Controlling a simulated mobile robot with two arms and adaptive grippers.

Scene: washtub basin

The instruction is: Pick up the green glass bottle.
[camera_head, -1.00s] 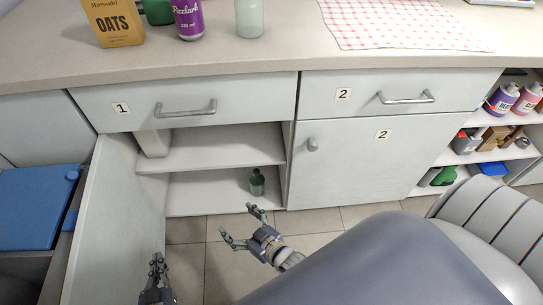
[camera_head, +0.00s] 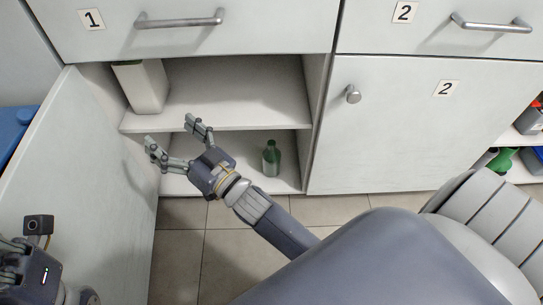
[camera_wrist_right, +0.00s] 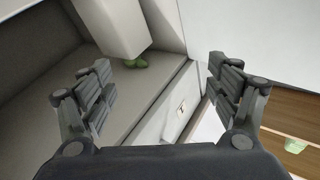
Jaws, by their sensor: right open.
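The green glass bottle (camera_head: 271,158) stands upright on the lower shelf of the open cabinet in the head view. My right gripper (camera_head: 170,130) is open and empty in front of the cabinet opening, left of the bottle and apart from it. In the right wrist view the open fingers (camera_wrist_right: 157,72) spread with nothing between them. A small green thing (camera_wrist_right: 137,63) shows past a white container there; I cannot tell whether it is the bottle. My left gripper (camera_head: 28,265) is at the lower left, partly cut off, its fingers unclear.
A white container (camera_head: 141,86) stands at the left of the upper shelf (camera_head: 230,95). The open cabinet door (camera_head: 85,185) is on the left. Closed door 2 (camera_head: 400,125) is right of the opening. Drawer 1 (camera_head: 270,25) is shut above it.

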